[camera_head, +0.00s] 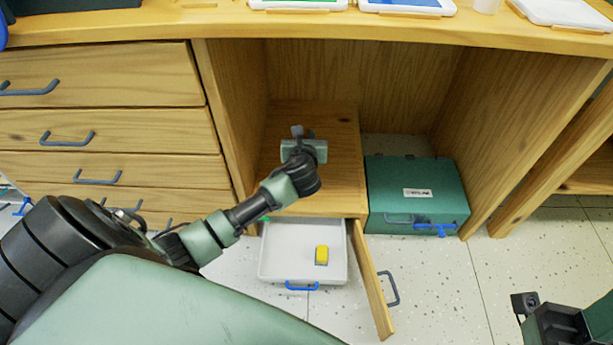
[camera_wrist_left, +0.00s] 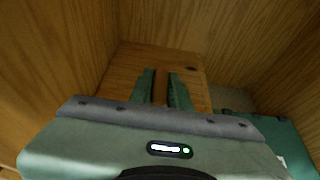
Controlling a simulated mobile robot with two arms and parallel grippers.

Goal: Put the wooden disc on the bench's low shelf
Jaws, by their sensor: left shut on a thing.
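My left gripper (camera_head: 303,152) is inside the bench's open bay, above the low shelf (camera_head: 342,160). In the left wrist view the fingers of this gripper (camera_wrist_left: 161,88) point at the shelf (camera_wrist_left: 128,68) and are close together. They are shut on a thin brown strip, which I take for the wooden disc (camera_wrist_left: 160,88) seen edge-on; its outline blends with the wood behind. The head view hides the disc. Whether it touches the shelf I cannot tell. My right gripper (camera_head: 555,325) shows only in part at the lower right, its fingers unclear.
A green case (camera_head: 415,180) stands right of the shelf. Below the shelf, a white tray (camera_head: 275,265) holds a yellow block (camera_head: 321,254), and a cupboard door (camera_head: 372,285) hangs open. Drawers (camera_head: 100,125) are at left. The bay's side walls flank my left arm.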

